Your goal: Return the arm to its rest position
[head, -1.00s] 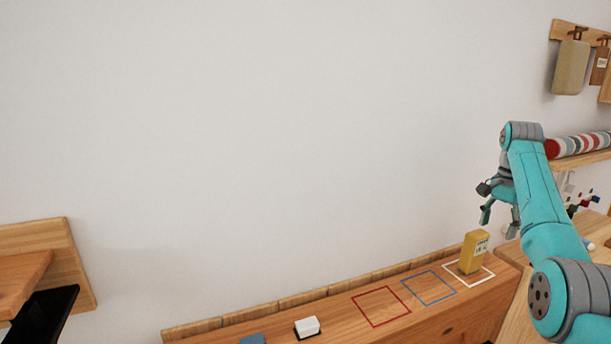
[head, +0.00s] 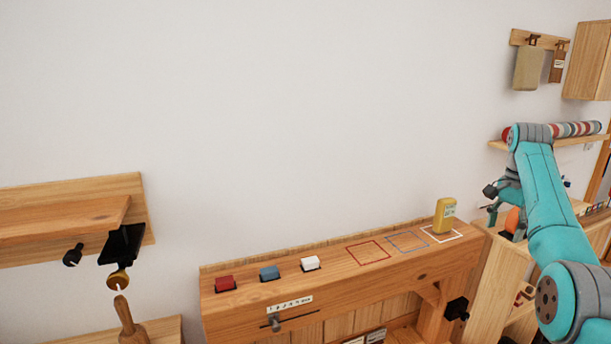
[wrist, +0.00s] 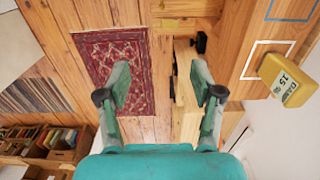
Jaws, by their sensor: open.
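My arm, teal with grey joints, stands at the right of the head view, bent at its upper joint. My gripper (head: 497,205) hangs to the left of the arm there, right of the yellow block. In the wrist view my gripper (wrist: 160,95) shows two green fingers spread apart with nothing between them. The yellow block (head: 444,215) stands upright in the white outlined square on the wooden ledge (head: 335,285). It also shows at the right of the wrist view (wrist: 288,82), apart from the fingers.
Red (head: 225,284), blue (head: 269,273) and white (head: 310,264) buttons sit on the ledge beside empty red and blue outlines. A shelf with a striped roll (head: 575,129) is behind my arm. A patterned rug (wrist: 118,75) lies on the floor below.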

